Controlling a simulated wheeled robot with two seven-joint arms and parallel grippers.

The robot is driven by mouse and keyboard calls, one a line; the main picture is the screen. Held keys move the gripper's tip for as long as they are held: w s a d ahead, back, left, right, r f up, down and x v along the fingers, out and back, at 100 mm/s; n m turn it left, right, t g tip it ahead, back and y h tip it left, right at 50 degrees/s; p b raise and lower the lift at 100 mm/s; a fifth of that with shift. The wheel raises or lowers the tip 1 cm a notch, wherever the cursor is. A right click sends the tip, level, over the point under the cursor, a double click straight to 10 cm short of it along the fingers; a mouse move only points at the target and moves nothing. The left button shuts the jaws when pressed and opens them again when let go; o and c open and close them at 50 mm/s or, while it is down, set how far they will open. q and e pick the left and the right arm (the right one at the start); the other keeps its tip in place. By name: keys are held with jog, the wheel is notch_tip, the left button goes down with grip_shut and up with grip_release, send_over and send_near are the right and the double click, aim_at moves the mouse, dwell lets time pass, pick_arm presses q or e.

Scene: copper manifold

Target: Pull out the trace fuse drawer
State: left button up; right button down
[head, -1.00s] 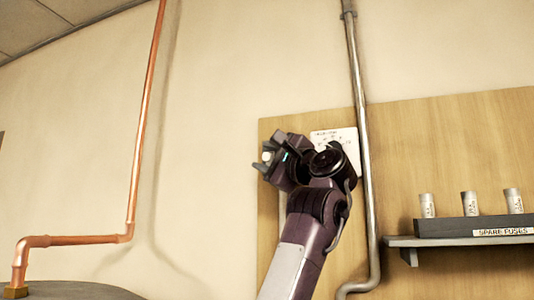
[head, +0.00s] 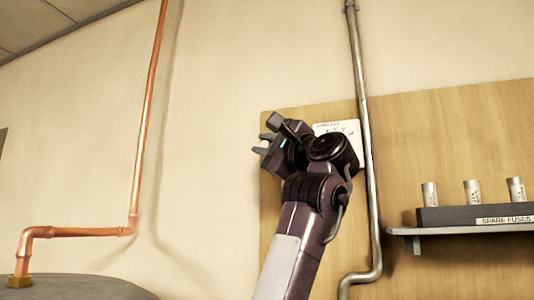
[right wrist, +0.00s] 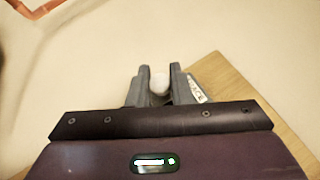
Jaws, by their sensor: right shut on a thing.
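My right gripper (head: 265,143) is at the left edge of the wooden board, in front of the wall. In the right wrist view its two fingers (right wrist: 158,84) are shut on a small white rounded piece (right wrist: 159,83), which looks like the drawer's handle. The fuse drawer's body cannot be made out; my gripper and wrist cover that part of the board. A small label with dark lettering (right wrist: 196,90) shows right of the fingers, too small to read surely. My left gripper is not in view.
A white printed card (head: 338,129) is on the wooden board (head: 440,125) behind my wrist. A grey conduit (head: 366,150) runs down close to my arm's right. A shelf (head: 440,230) with a spare fuse holder (head: 450,215) is at right, a copper pipe (head: 150,100) at left.

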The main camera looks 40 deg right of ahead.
jog(key=c, duration=1.6)
grip_release()
jog(key=shift+w+f, duration=0.1)
jog(key=shift+f, duration=0.1)
jog(key=shift+o, duration=1.3)
jog(key=shift+a, duration=0.1)
jog(key=shift+a+r, duration=0.1)
jog(key=shift+r, duration=0.05)
jog(key=b+v, duration=0.5)
jog(key=v, duration=0.3)
